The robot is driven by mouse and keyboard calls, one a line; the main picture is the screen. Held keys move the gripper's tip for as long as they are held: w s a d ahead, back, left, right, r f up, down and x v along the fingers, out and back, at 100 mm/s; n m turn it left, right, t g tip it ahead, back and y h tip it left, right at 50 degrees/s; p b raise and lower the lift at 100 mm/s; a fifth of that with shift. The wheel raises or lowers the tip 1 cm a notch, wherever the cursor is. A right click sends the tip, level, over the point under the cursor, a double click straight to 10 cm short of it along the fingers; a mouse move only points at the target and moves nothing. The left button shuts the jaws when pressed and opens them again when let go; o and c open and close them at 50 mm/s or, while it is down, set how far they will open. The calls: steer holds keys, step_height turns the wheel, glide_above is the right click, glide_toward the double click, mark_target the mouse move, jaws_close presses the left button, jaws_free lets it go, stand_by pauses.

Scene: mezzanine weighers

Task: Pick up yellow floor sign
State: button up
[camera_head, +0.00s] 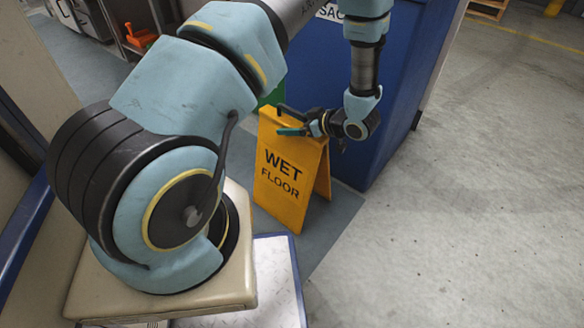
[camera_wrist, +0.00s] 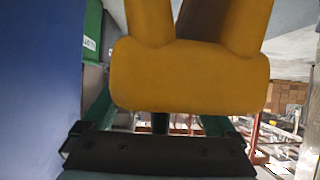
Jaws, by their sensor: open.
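The yellow floor sign (camera_head: 277,182) stands upright on the floor in the head view, its two panels spread, with "WET FLOOR" in dark letters on the front panel. My gripper (camera_head: 292,131) is at the sign's top edge, its fingers reaching across the upper part of the front panel. In the wrist view the sign's yellow top (camera_wrist: 190,75) fills the upper middle, in front of my gripper (camera_wrist: 158,122). The two green-blue fingers are spread apart, one to each side below the sign's top. I cannot tell whether either finger touches it.
A large blue cabinet or bin (camera_head: 405,95) stands directly behind and right of the sign; its blue side fills the left of the wrist view. A green object (camera_head: 270,97) shows behind the sign. Open concrete floor (camera_head: 470,200) lies to the right.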

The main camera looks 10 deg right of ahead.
steer(key=shift+w+a+f, duration=0.2)
steer(key=shift+w, duration=0.1)
jaws_close()
stand_by(0.5)
steer(key=shift+r, duration=0.1)
